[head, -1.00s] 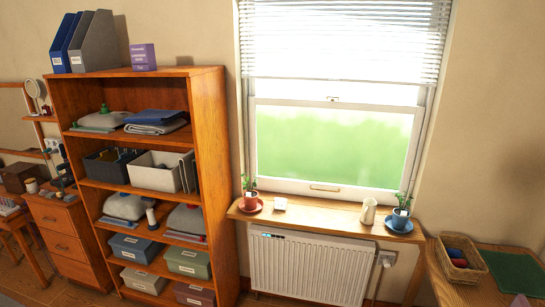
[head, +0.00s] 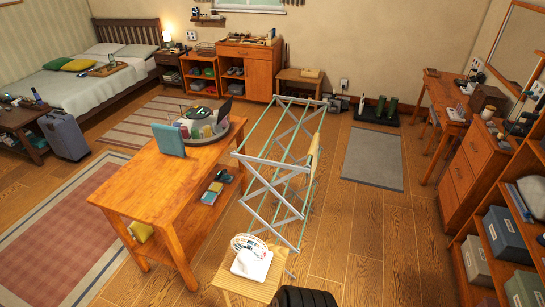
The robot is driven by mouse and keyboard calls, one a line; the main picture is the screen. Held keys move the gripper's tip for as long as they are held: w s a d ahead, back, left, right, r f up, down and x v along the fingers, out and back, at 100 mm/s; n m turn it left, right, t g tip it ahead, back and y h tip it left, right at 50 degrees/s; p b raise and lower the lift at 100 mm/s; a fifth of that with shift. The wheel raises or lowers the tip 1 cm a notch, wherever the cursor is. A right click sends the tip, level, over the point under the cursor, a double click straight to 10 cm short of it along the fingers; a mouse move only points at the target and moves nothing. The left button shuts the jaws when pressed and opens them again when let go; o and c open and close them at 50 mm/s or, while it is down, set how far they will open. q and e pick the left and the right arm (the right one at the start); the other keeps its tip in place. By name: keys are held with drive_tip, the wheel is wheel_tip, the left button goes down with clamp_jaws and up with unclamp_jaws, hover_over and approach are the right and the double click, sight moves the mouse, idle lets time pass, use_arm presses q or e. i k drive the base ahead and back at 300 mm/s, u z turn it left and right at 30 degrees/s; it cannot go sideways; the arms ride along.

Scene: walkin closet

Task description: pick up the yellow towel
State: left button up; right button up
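A yellow cloth (head: 314,152), likely the towel, hangs over the right side of a folding drying rack (head: 270,163). It is seen nearly edge-on as a narrow strip, so its full shape is hidden. The rack stands upright on the wood floor, to the right of the wooden table. Neither of my grippers can be made out in the head view.
The wooden table (head: 150,190) holds a round tray and a blue item. A small slatted stool (head: 228,282) with a white dial device stands in front of the rack. A dark ribbed object (head: 305,297) is at the bottom edge. Floor right of the rack is clear, with a grey rug (head: 373,160).

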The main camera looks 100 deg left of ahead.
sight(312, 151)
drive_tip(key=u, duration=1.55)
drive_tip(key=i, duration=2.5)
drive_tip(key=u, duration=1.85)
